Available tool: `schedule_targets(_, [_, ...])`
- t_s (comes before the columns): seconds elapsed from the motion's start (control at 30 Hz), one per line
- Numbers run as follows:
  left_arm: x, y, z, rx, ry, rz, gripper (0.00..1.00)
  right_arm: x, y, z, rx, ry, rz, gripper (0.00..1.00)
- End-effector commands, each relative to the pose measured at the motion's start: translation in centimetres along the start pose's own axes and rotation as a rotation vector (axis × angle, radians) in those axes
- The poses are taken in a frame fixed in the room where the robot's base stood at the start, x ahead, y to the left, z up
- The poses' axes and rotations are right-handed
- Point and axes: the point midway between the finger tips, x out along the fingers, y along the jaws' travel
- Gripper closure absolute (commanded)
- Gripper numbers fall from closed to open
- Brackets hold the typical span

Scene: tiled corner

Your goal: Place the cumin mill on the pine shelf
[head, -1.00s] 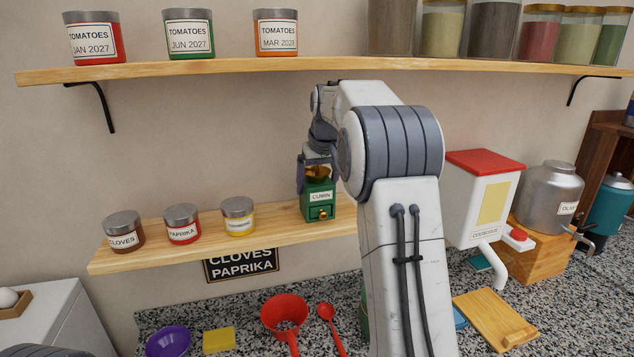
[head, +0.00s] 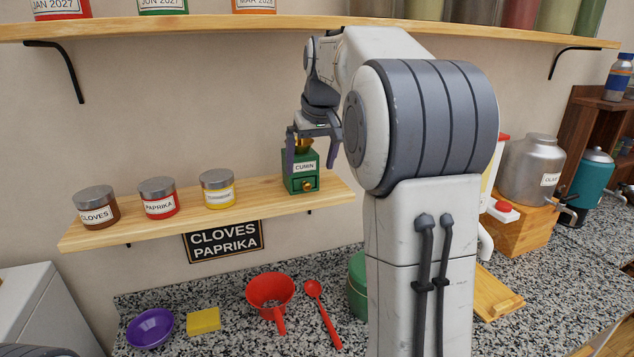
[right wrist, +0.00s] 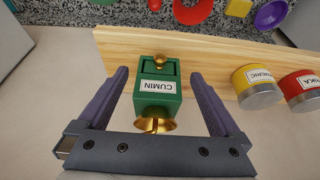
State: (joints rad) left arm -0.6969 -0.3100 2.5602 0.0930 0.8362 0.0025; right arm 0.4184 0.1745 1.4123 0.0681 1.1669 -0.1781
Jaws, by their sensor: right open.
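The cumin mill (head: 301,172), a green box with a brass top, a small brass knob and a CUMIN label, stands upright on the lower pine shelf (head: 250,206), toward its right end. The mill (right wrist: 157,90) also shows in the right wrist view, between the spread fingers. My right gripper (head: 311,153) is open around the upper part of the mill, with a visible gap on each side in the right wrist view (right wrist: 158,85). My left gripper is not in view.
Jars of cloves (head: 97,208), paprika (head: 158,198) and turmeric (head: 217,189) stand to the mill's left on the same shelf. An upper shelf (head: 300,25) with tins and jars runs above.

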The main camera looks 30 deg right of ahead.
Motion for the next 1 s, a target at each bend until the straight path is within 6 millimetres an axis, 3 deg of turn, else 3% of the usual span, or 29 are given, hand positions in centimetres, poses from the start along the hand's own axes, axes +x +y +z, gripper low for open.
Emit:
schedule_targets(0.03, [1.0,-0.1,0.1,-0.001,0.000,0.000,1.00,-0.1,0.0,1.2,0.001,0.002,0.000,0.00])
schedule_targets(0.23, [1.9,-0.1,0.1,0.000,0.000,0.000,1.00,-1.3,0.0,3.5,0.000,0.001,0.000,0.00])
schedule_targets(0.57, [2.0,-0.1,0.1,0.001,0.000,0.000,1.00,-1.7,0.0,4.1,-0.001,-0.001,-0.001,0.00])
schedule_targets(0.67, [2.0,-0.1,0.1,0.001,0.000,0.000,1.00,-1.3,-1.3,4.4,-0.021,-0.009,-0.013,0.00])
schedule_targets(0.77, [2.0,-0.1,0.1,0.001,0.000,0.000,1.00,-0.1,-5.4,6.1,-0.090,-0.037,-0.052,0.00])
schedule_targets(0.83, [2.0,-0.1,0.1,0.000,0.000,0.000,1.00,1.1,-9.8,8.7,-0.172,-0.071,-0.094,0.00])
schedule_targets(0.97, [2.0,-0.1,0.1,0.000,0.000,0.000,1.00,3.1,-18.2,16.6,-0.360,-0.151,-0.174,0.00])
schedule_targets(1.0, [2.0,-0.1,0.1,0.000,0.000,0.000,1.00,3.5,-20.1,19.5,-0.421,-0.176,-0.194,0.00])
